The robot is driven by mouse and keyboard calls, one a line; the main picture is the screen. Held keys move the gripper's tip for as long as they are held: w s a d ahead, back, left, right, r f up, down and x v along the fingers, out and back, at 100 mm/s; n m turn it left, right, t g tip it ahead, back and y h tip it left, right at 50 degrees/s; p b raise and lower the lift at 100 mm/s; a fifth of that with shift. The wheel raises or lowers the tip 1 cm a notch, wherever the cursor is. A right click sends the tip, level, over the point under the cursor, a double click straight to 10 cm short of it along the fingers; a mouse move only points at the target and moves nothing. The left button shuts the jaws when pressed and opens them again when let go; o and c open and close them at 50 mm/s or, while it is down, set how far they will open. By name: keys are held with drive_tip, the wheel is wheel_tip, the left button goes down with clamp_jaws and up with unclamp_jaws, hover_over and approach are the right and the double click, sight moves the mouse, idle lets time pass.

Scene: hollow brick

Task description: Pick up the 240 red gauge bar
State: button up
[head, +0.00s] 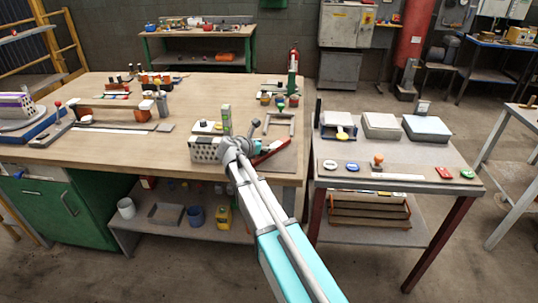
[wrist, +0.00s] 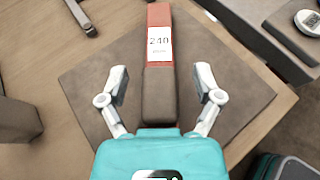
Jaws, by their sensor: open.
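The 240 red gauge bar (wrist: 159,75) shows in the wrist view, with a red far part, a white label reading 240 and a dark brown near part. It lies on a brown mat (wrist: 88,85) on the wooden workbench. In the head view the red bar (head: 271,151) shows just right of my gripper's end, near the bench's right edge. My gripper (wrist: 163,88) is open, with one finger on each side of the bar, apart from it. In the head view the fingers are hard to make out.
A perforated hollow brick (head: 206,150) stands left of my gripper. A grey U-shaped frame (head: 279,122) lies behind the bar. A second table (head: 400,160) with boxes and small discs stands to the right, across a gap. Bare bench top (head: 110,150) lies to the left.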

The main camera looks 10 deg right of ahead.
drive_tip(key=shift+w+d+f, duration=0.25)
drive_tip(key=shift+w+d, duration=0.1)
drive_tip(key=shift+d, duration=0.15)
clamp_jaws()
idle(0.4)
